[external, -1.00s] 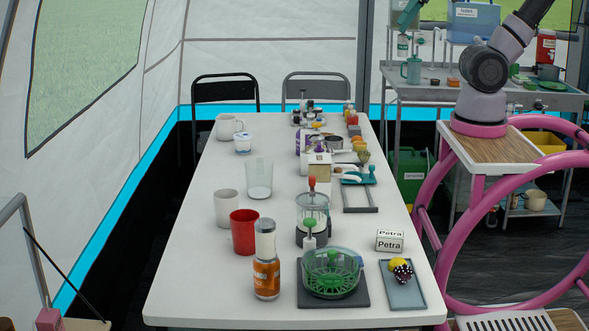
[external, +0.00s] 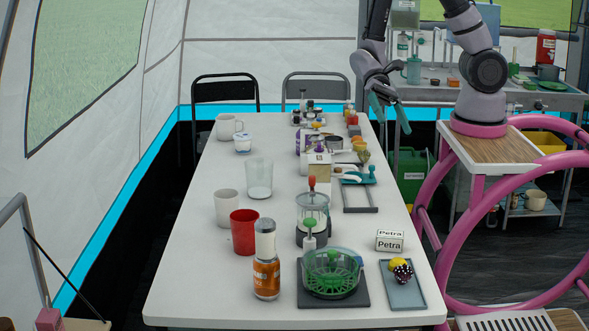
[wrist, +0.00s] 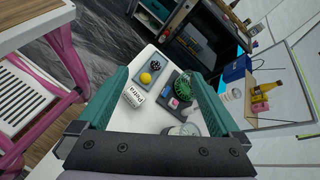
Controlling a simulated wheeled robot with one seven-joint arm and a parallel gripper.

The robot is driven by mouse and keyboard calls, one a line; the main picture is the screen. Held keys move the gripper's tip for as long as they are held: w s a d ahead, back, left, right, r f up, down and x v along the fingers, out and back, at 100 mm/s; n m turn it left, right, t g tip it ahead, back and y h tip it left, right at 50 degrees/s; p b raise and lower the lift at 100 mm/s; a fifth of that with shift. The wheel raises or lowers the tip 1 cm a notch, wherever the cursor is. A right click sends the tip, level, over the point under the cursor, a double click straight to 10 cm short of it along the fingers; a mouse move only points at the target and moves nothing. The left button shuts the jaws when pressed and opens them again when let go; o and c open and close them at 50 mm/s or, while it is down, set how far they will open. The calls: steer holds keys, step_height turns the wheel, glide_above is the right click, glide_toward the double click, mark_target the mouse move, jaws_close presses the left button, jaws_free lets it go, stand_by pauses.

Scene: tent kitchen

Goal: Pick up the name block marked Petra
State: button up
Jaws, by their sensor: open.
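The name block marked Petra (external: 389,241) is a small white block with black lettering, lying near the right edge of the white table. It also shows in the wrist view (wrist: 132,96), beside the inner side of one finger but well below it. My gripper (external: 385,108) has teal fingers and is high above the far right part of the table, apart from the block. In the wrist view my gripper (wrist: 165,95) is open, with nothing between its fingers.
Next to the block are a grey-blue tray (external: 405,296) with a lemon (external: 398,263) and a dark spotted ball, a green bowl (external: 332,272) on a dark board, and a glass jar (external: 312,220). A red cup (external: 244,231) and orange bottle (external: 266,272) stand further left.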

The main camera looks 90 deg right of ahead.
step_height(320, 180, down, 12)
steer(key=a+m+t+y, duration=0.2)
steer(key=m, duration=0.4)
steer(key=m+t, duration=0.3)
steer(key=m, duration=0.1)
glide_toward(391, 231)
steer(key=shift+a+r+h, duration=0.35)
steer(key=shift+a+h, duration=0.05)
steer(key=shift+a, duration=0.15)
steer(key=shift+s+a+f, duration=0.1)
steer(key=shift+a+f, duration=0.1)
steer(key=shift+f, duration=0.1)
steer(key=x, duration=1)
steer(key=shift+w, duration=0.2)
steer(key=c, duration=1.1)
